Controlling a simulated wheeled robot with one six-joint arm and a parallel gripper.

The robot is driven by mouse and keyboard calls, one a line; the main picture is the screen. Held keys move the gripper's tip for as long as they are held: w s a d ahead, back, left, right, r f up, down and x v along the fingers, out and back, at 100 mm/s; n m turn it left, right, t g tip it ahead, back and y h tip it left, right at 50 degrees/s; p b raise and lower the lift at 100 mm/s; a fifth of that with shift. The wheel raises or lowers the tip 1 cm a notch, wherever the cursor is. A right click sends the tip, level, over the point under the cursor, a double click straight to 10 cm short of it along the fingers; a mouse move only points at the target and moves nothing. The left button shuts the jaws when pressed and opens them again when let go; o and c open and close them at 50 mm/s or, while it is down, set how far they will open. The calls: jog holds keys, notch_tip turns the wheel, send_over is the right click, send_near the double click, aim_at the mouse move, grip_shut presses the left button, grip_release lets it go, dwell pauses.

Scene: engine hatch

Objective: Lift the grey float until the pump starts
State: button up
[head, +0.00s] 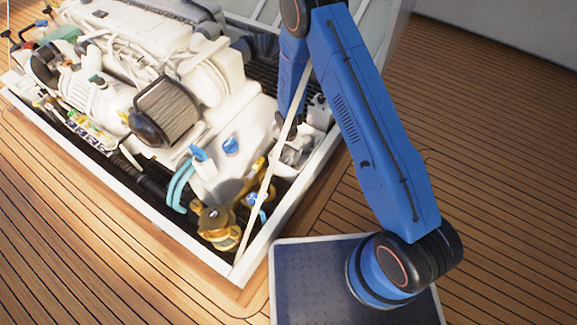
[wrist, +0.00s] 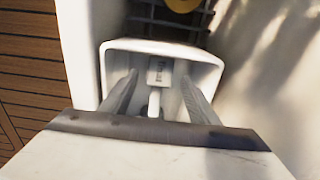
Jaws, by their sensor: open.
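In the wrist view, my gripper (wrist: 158,80) is open and reaches down into a white open-topped box (wrist: 212,62). A small pale grey block with dark marks, which looks like the float (wrist: 160,66), lies between the two fingers, with a gap on each side. A pale stem (wrist: 154,103) shows below it. In the head view, my gripper (head: 287,128) is at the right end of the engine hatch, over the pale box (head: 292,157); the float cannot be made out there. I cannot tell which part is the pump.
The white engine (head: 145,45) fills most of the hatch. Yellow-brown fittings (head: 216,220) and blue-handled parts stand left of the box. The hatch's white rim (head: 320,165) runs close by, and also shows in the wrist view (wrist: 80,50). Wooden deck (head: 110,260) surrounds it.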

notch_tip(320, 180, down, 9)
jog(key=shift+r, duration=0.1)
dwell(0.3)
grip_shut()
